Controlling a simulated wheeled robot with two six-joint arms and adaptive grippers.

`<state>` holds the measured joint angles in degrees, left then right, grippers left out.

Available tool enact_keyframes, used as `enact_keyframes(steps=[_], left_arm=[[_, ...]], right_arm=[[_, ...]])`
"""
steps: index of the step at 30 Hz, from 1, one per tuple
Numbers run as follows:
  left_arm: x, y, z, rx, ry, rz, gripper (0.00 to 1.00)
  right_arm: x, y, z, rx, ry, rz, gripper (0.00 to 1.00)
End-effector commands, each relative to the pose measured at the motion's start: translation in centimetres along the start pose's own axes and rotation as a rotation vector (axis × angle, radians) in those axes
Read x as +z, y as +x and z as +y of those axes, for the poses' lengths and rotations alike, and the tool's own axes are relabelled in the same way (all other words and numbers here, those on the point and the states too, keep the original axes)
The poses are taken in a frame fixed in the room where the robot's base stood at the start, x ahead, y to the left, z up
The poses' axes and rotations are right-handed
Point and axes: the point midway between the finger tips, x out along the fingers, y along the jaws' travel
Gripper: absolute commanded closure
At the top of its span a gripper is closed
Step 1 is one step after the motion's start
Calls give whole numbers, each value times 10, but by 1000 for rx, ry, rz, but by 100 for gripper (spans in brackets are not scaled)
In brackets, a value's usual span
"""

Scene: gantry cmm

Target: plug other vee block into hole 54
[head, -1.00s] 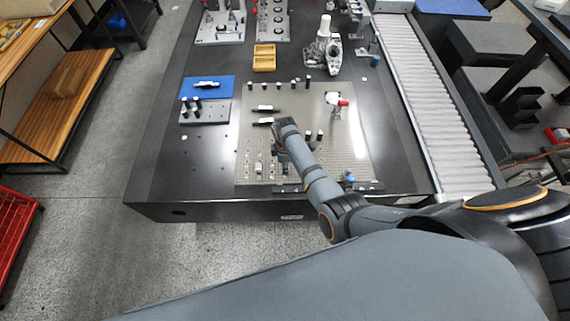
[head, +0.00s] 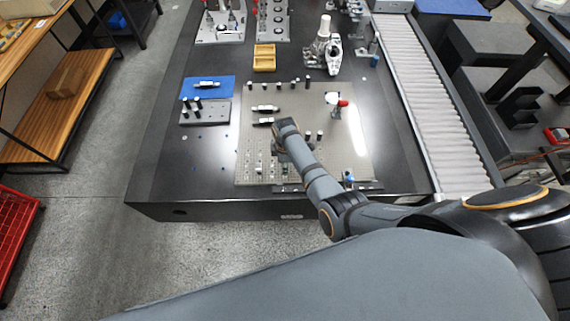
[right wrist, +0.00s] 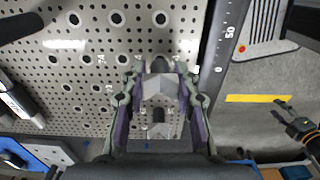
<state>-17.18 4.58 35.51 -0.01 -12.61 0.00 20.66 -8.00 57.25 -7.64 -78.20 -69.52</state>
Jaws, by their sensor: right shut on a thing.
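My right gripper (right wrist: 159,95) is shut on a grey vee block (right wrist: 160,86) over the perforated fixture plate (right wrist: 75,75). In the head view the right gripper sits above the front left part of the plate (head: 350,155), with its fingertips hidden below the wrist. A second grey shape with a dark round spot shows under the held block between the fingers; I cannot tell if it is separate. Several hole labels show in the wrist view, but I cannot read a 54. What looks like my left gripper (right wrist: 283,108) shows at the wrist view's right edge, too small to judge.
Black pins stand at the plate's back, and a red-handled clamp (head: 341,104) stands at right. Small cylindrical parts (head: 264,108) lie left of centre. A blue mat (head: 220,84) and a grey pin block (head: 212,116) are to the left. The plate's right middle is clear.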

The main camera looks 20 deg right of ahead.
Motion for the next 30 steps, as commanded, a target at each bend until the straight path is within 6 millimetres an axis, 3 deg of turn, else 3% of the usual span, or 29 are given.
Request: enact_keyframes(steps=[30], left_arm=[[1, 12, 1, 0, 0, 0, 48]], right_arm=[[0, 17, 0, 1, 0, 0, 100]])
